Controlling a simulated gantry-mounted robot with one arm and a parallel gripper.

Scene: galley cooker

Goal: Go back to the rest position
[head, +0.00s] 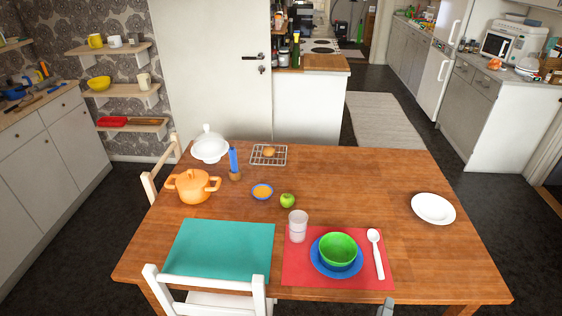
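A small grey piece (386,307) shows at the bottom edge of the head view, by the near edge of the wooden table (340,185). It may be part of my arm, but too little shows to tell. No gripper fingers can be made out. On the table, a green bowl (338,249) sits on a blue plate (320,265) on a red placemat (296,265). A white spoon (377,254) lies right of the plate, and a clear glass (298,226) stands at the mat's upper left.
A teal placemat (220,250) is bare. A white chair (205,290) stands at the near left.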

